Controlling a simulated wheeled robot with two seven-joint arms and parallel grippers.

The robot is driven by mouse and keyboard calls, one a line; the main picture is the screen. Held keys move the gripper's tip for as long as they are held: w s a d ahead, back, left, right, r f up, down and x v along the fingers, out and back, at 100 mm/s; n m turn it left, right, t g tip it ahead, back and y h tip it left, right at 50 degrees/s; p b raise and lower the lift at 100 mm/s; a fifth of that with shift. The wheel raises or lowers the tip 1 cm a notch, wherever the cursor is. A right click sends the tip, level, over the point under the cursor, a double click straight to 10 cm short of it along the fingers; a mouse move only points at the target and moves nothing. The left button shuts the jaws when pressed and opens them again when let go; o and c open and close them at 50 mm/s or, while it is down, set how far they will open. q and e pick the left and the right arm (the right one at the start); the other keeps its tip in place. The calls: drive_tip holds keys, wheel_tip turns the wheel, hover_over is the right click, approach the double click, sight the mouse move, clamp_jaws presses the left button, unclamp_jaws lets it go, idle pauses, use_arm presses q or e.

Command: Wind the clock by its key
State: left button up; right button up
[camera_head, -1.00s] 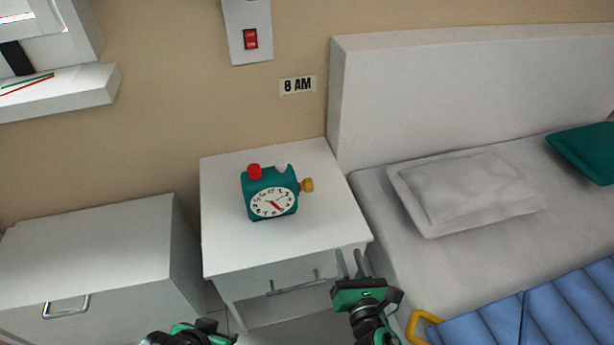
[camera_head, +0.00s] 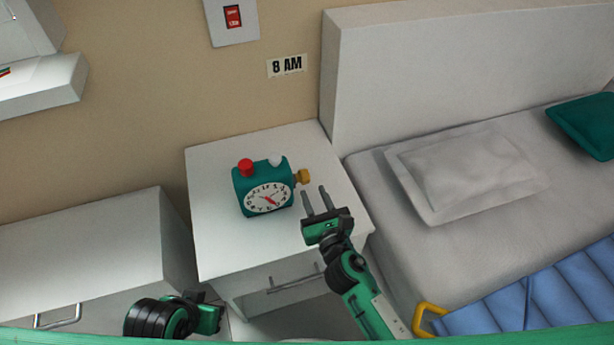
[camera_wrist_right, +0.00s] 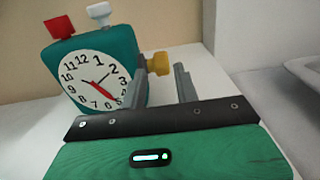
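A teal clock (camera_head: 263,187) with a white face, a red knob and a white knob on top stands on the white nightstand (camera_head: 215,245). Its yellow key (camera_head: 303,176) sticks out of its right side. My right gripper (camera_head: 317,199) is open and empty, over the nightstand just in front of and right of the key. In the right wrist view the key (camera_wrist_right: 156,65) shows beyond and between the open fingers (camera_wrist_right: 163,82), nearer the left one, with the clock (camera_wrist_right: 95,75) to the left. My left gripper (camera_head: 210,310) is low in front of the nightstand; its fingers are not clear.
A bed with a grey pillow (camera_head: 465,170) and a headboard (camera_head: 430,80) stands right of the nightstand. A white cabinet (camera_head: 90,240) is at the left. An "8 AM" sign (camera_head: 287,66) and a red switch (camera_head: 233,16) are on the wall.

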sight(307, 179)
drive_tip(key=x, duration=0.6)
drive_tip(key=shift+w, duration=0.1)
clamp_jaws()
drive_tip(key=shift+r+p, duration=0.1)
drive_tip(key=shift+p, duration=0.25)
